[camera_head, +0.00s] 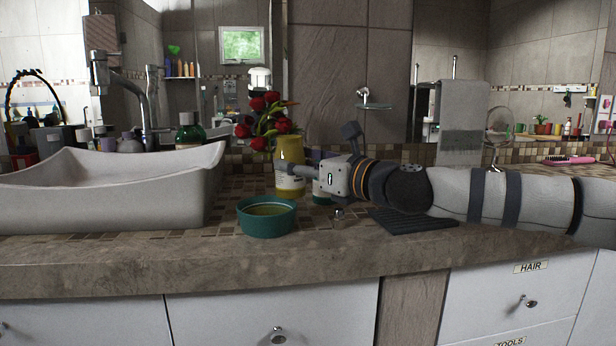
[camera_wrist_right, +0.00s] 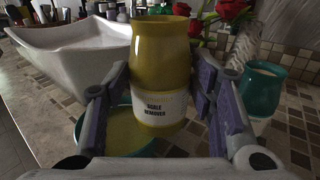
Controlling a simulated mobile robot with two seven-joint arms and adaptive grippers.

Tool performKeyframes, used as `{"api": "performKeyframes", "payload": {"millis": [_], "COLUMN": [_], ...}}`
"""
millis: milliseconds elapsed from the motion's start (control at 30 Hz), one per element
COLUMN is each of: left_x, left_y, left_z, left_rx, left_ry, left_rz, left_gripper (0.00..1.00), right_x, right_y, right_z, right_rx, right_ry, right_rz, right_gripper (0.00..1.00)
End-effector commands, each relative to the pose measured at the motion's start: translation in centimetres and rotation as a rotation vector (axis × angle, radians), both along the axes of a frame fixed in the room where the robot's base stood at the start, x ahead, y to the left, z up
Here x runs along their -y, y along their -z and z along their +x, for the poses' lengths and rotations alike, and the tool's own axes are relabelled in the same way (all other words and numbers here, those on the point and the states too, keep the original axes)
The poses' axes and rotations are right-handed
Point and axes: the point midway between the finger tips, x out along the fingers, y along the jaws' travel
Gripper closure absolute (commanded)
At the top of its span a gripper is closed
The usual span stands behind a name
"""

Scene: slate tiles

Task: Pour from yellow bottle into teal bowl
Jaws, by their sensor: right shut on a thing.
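The yellow bottle (camera_head: 289,152) is upright behind and slightly right of the teal bowl. In the right wrist view the bottle (camera_wrist_right: 160,50) carries a white label. My right gripper (camera_head: 304,172) is shut on the bottle, with its fingers on both sides in the wrist view (camera_wrist_right: 160,92). I cannot tell whether the bottle's base touches the counter. The teal bowl (camera_head: 266,224) stands near the counter's front edge and holds something yellowish; it also shows in the wrist view (camera_wrist_right: 80,128), partly hidden by the finger and bottle. My left gripper is out of view.
A teal cup (camera_wrist_right: 262,88) stands right of the bottle in the wrist view. Red flowers (camera_head: 268,122) are behind the bottle. A white basin (camera_head: 100,195) fills the left.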

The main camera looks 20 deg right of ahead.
Motion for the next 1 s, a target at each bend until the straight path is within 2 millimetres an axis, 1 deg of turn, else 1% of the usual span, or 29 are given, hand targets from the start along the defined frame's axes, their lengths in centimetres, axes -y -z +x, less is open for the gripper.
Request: {"api": "performKeyframes", "payload": {"millis": [100, 1000], "left_x": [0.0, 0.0], "left_y": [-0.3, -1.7], "left_z": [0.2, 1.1], "left_rx": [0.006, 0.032], "left_ry": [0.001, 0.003], "left_rz": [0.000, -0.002], "left_gripper": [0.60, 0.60], "right_x": [0.0, 0.6], "right_y": [-0.4, -0.7], "right_z": [0.0, 0.0], "right_rx": [0.006, 0.029], "right_ry": [0.000, 0.001], "right_rz": [-0.013, -0.144], "right_gripper": [0.87, 0.87]}}
